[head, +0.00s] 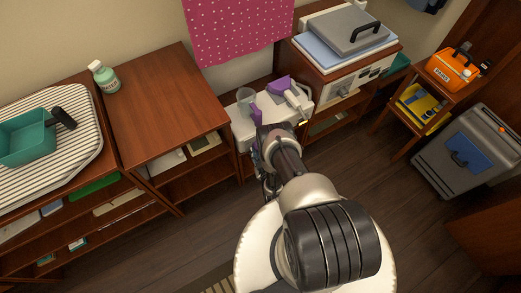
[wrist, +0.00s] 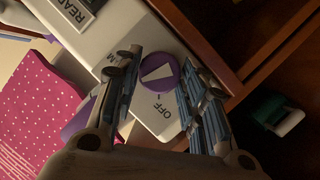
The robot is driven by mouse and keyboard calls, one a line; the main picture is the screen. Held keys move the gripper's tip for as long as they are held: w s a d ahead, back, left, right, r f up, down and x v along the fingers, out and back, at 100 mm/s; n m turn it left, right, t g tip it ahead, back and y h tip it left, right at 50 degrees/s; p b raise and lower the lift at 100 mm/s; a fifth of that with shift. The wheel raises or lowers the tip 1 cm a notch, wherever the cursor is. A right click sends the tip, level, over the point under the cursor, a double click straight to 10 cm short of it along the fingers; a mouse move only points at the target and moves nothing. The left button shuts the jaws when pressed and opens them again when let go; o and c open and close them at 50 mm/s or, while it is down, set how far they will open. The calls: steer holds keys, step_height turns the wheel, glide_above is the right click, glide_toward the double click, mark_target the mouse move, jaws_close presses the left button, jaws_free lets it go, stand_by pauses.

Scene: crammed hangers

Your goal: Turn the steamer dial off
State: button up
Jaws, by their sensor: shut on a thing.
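The steamer (head: 243,134) is white with purple parts and stands between the low wooden cabinets in the head view. In the wrist view its white panel (wrist: 113,32) carries a round purple dial (wrist: 157,72) with a white pointer mark. The word OFF is printed on the panel just below the dial in the picture. My gripper (wrist: 160,76) is shut on the dial, with one finger on each side of it. In the head view my gripper (head: 268,140) is at the front of the steamer, and my arm hides the dial.
A wooden cabinet (head: 160,100) stands left of the steamer, with a green bottle (head: 104,77) on top. Another cabinet at right holds a grey-lidded appliance (head: 343,32). A pink dotted cloth (head: 238,30) hangs behind. A grey cooler-like box (head: 470,155) stands at far right.

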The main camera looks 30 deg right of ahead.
steer(key=shift+w, duration=0.1)
steer(key=o, duration=1.1)
steer(key=shift+c, duration=0.2)
steer(key=v, duration=0.7)
steer(key=shift+s, duration=0.3)
